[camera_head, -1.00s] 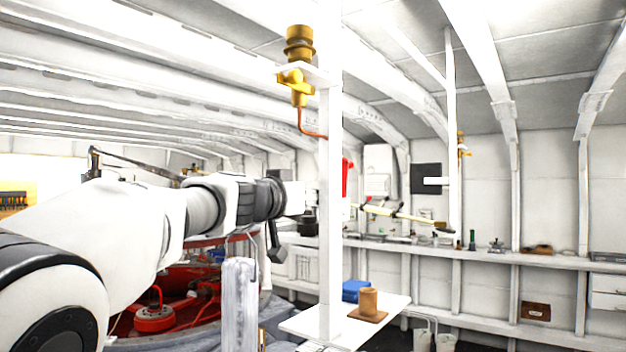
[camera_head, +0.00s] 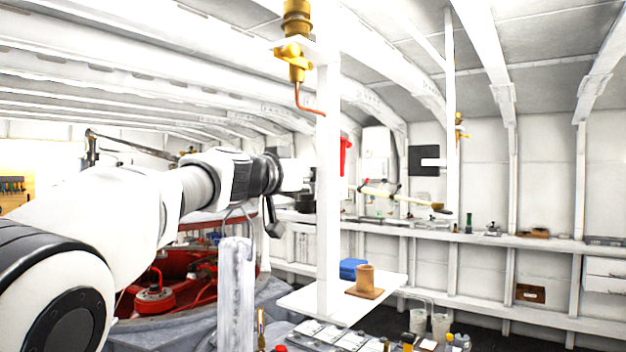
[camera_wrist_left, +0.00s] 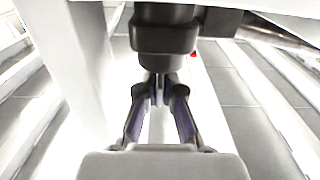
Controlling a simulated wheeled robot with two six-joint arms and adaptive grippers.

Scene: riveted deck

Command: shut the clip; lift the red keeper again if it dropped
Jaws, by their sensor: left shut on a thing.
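My left gripper (camera_wrist_left: 159,90) shows in the left wrist view, its two dark fingers drawn together at their far ends. In the head view my left arm reaches right to the white post, which hides the fingertips. The red keeper (camera_head: 346,155) stands out just right of the post, in line with the arm; only a small red bit (camera_wrist_left: 193,54) shows in the wrist view. The gripper is shut on what looks like the keeper, but a dark cylinder (camera_wrist_left: 165,35) hides the contact. I cannot make out the clip. My right gripper is not in view.
The white post (camera_head: 328,180) carries a brass valve (camera_head: 297,50) above and a white shelf (camera_head: 330,308) with a brown cup (camera_head: 365,280) and blue box (camera_head: 353,268) below. A long brush (camera_head: 405,200) lies behind. A red machine (camera_head: 160,295) stands below my arm.

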